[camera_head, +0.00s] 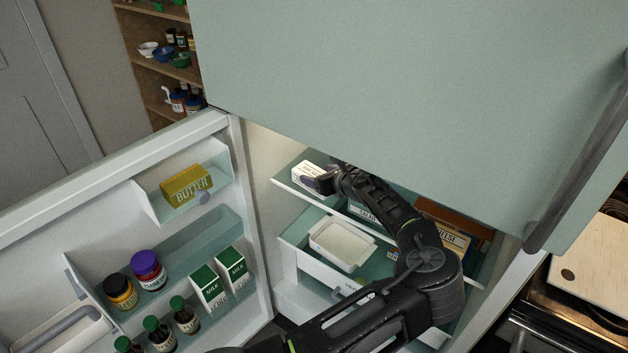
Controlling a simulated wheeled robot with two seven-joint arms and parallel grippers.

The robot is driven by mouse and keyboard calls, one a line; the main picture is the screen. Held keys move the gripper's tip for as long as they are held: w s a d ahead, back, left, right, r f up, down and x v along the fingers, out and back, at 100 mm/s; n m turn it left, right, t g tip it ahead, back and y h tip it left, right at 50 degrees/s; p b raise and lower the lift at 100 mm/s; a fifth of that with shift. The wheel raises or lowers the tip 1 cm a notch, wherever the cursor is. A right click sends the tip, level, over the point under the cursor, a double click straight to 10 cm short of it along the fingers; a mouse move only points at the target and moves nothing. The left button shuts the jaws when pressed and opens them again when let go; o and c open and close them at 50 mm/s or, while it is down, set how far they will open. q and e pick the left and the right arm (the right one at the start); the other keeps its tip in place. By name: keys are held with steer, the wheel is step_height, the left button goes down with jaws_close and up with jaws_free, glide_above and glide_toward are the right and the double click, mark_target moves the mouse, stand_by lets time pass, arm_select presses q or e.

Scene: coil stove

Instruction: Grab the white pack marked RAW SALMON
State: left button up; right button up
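A small white pack (306,174) with dark print lies at the left end of the upper shelf inside the open fridge. Its print is too small to read, so I cannot confirm that it says RAW SALMON. My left arm reaches into the fridge from below. My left gripper (329,181) is at the right end of this pack, overlapping it in the view. Its fingers are dark and small, and I cannot tell whether they are open or closed on the pack. My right gripper is not in view.
The open fridge door (60,235) on the left holds butter (187,184), jars, bottles and milk cartons (232,266). The freezer door (400,80) overhangs the shelves. A white tray (342,244) sits below the pack. A brown box (447,236) stands right of my arm.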

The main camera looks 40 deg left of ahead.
arm_select(q)
steer(key=shift+f, duration=0.2)
jaws_close()
steer(key=shift+r, duration=0.1)
stand_by(0.5)
steer(key=shift+r+b, duration=0.2)
steer(key=shift+b, duration=0.3)
steer(key=s+d+b, duration=0.1)
steer(key=s+d, duration=0.2)
steer(key=s, duration=0.5)
steer(key=s+d+b, duration=0.2)
steer(key=s+d, duration=0.2)
steer(key=s, duration=0.4)
steer(key=shift+s+r, duration=0.15)
steer(key=shift+s, duration=0.1)
steer(key=shift+d, duration=0.1)
